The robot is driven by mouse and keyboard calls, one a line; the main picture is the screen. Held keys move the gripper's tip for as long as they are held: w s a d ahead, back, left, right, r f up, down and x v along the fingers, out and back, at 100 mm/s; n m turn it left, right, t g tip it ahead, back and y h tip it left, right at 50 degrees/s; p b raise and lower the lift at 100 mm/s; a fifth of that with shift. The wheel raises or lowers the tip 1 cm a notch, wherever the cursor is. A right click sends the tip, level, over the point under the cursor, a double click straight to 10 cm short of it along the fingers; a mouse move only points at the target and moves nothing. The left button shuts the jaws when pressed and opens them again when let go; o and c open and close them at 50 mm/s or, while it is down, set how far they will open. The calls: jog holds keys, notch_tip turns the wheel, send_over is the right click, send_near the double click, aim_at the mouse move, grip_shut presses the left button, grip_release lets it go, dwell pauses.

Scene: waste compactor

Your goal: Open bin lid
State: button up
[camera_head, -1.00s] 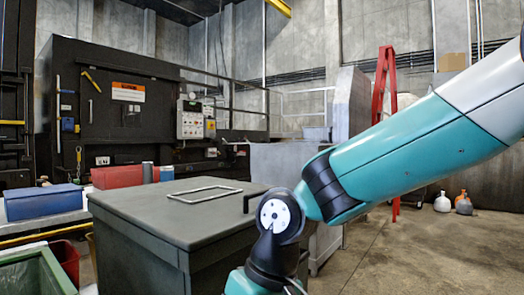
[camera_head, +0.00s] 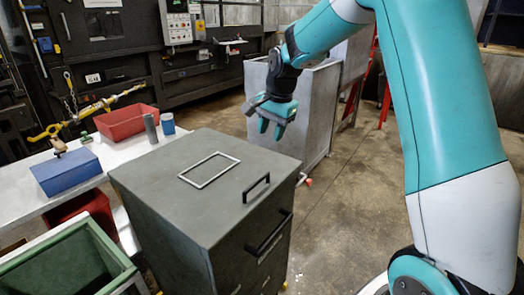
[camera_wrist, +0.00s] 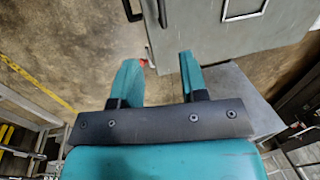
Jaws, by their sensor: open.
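The grey bin lid (camera_head: 160,185) is closed flat on top of the grey bin (camera_head: 185,255) in the head view. A black handle (camera_head: 256,188) stands near the lid's right edge, and a second black handle (camera_head: 270,236) is on the bin's front side. A light rectangular frame (camera_head: 209,170) is on the lid. My gripper (camera_head: 272,132) is open and empty, pointing down above and behind the lid's right side, apart from it. In the wrist view, my gripper (camera_wrist: 158,75) shows two spread teal fingers, with the lid (camera_wrist: 195,30) and its black handle (camera_wrist: 133,9) beyond them.
A white table (camera_head: 125,155) with a blue box (camera_head: 66,172), a red bin (camera_head: 125,121) and cylinders stands left. A green bin (camera_head: 70,250) is at front left. A grey cabinet (camera_head: 300,110) stands behind my gripper. The floor (camera_head: 345,190) at right is clear.

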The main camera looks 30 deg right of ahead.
jog(key=p, duration=0.4)
send_near(262, 177)
jog(key=f, duration=0.2)
jog(key=w+f, duration=0.1)
jog(key=f, duration=0.5)
jog(key=shift+w+a+f, duration=0.25)
jog(key=shift+a, duration=0.15)
grip_shut()
